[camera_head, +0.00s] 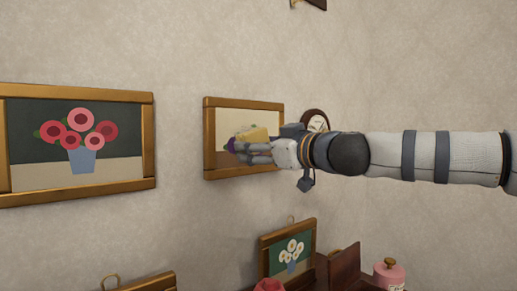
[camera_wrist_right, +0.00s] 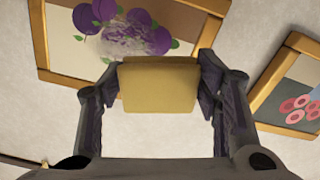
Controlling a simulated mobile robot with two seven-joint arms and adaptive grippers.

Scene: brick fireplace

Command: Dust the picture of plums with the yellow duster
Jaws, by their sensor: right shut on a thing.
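The picture of plums (camera_head: 243,111) hangs on the wall in a wooden frame, largely covered by my right gripper in the head view. In the right wrist view the picture of plums (camera_wrist_right: 70,52) shows purple plums with green leaves and a greyish-white dusty patch over them. My right gripper (camera_head: 250,143) is shut on the yellow duster (camera_wrist_right: 158,86), held between its two fingers. The duster (camera_head: 256,134) is in front of the picture; I cannot tell whether it touches it. My left gripper is not in view.
A framed picture of pink flowers (camera_head: 82,133) hangs to the left. A small clock (camera_head: 316,120) is on the wall behind my right arm. Below are a framed picture of white flowers (camera_head: 288,254), a dark wooden piece (camera_head: 345,268) and a pink jar (camera_head: 389,276).

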